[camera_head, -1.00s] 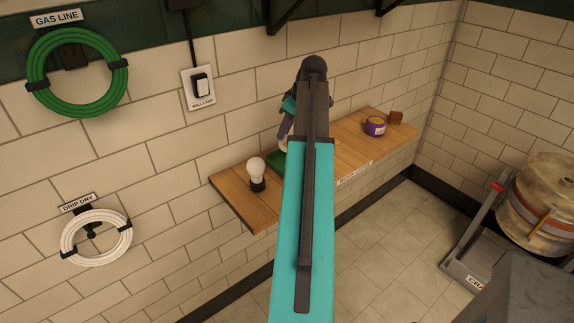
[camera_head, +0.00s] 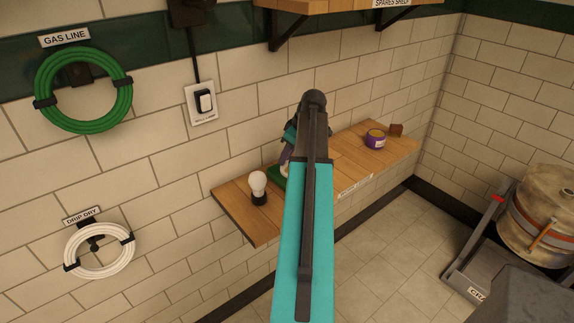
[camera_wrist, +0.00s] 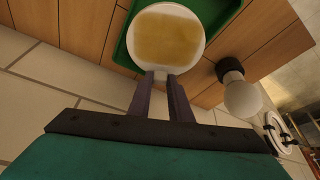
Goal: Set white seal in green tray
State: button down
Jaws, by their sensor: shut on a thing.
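The white seal (camera_wrist: 140,57) is a round piece with a white rim and a dull yellow-tan middle in the wrist view. My gripper (camera_wrist: 161,84) is shut on its near edge. The seal appears over the green tray (camera_wrist: 122,51), whose green border shows around it; I cannot tell whether it touches the tray. In the head view, the tray (camera_head: 278,174) shows as a small green patch on the wooden shelf, mostly hidden behind my arm. My gripper (camera_head: 286,156) is partly hidden there, and the seal cannot be made out.
A white bulb on a dark base (camera_head: 258,187) stands left of the tray, close by it in the wrist view (camera_wrist: 240,95). A purple mug (camera_head: 376,139) and a brown block (camera_head: 396,130) stand farther right on the wall shelf (camera_head: 240,212). A spares shelf (camera_head: 345,5) hangs above.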

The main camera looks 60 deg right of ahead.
aim_at(287, 164)
jog(key=shift+f, duration=0.5)
jog(key=shift+f, duration=0.1)
jog(key=shift+f+p, duration=0.75)
jog(key=shift+f, duration=1.05)
jog(key=c, duration=1.6)
grip_release()
jog(key=shift+f, duration=0.1)
jog(key=shift+s+r, duration=0.1)
jog(key=shift+r, duration=0.1)
jog(key=shift+b+v, duration=1.7)
jog(key=shift+v, duration=4.2)
